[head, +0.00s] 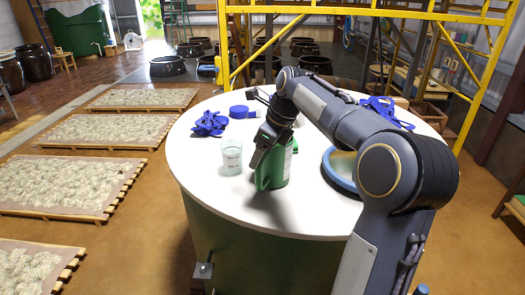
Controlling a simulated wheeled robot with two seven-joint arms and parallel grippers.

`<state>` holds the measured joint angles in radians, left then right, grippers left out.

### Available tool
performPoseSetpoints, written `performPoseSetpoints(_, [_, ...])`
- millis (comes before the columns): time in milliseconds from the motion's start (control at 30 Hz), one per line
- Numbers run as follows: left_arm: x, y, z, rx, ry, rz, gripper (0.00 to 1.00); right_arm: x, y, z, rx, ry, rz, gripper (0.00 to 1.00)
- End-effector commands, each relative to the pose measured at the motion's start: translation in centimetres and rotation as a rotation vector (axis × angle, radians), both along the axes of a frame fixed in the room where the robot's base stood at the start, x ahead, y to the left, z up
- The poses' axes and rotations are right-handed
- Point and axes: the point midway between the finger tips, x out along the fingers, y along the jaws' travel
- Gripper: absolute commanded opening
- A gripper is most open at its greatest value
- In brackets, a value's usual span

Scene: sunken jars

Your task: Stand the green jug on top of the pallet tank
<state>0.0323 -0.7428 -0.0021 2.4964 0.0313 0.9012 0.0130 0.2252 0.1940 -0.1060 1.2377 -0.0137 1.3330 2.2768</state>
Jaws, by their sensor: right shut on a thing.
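The green jug (280,172) is upright at the middle of a large round white top (215,185) with a green side below. This round body may be the pallet tank; no other clear tank shows. My right gripper (265,150) reaches down from the right and is shut on the jug at its upper left side. The fingers hide part of the jug. I cannot tell whether its base touches the white top or hangs just above it. My left gripper is not in view.
A clear beaker (232,157) stands just left of the jug. A blue-rimmed round dish (340,176) lies to its right, partly behind my arm. Blue gloves (209,123) and a blue tape roll (239,111) lie farther back. The front left of the top is clear.

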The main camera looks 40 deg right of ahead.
Motion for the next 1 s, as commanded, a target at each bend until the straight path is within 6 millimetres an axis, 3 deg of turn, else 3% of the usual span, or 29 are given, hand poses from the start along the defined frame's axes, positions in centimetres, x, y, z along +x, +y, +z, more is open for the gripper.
performPoseSetpoints(200, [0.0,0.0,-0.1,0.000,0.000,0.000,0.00,0.0,0.0,-0.1,-0.001,-0.003,0.000,0.03])
performPoseSetpoints(233, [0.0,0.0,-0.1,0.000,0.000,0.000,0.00,0.0,0.0,-0.3,0.000,0.000,0.000,0.64])
performPoseSetpoints(400, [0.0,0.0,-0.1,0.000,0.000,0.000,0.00,0.0,0.0,-0.2,0.000,0.000,0.000,0.84])
performPoseSetpoints(767, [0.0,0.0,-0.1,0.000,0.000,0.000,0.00,-0.1,-0.1,0.4,-0.001,-0.003,-0.001,0.84])
performPoseSetpoints(1000, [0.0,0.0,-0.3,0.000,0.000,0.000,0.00,-1.5,-0.9,4.5,-0.003,-0.006,-0.001,0.84])
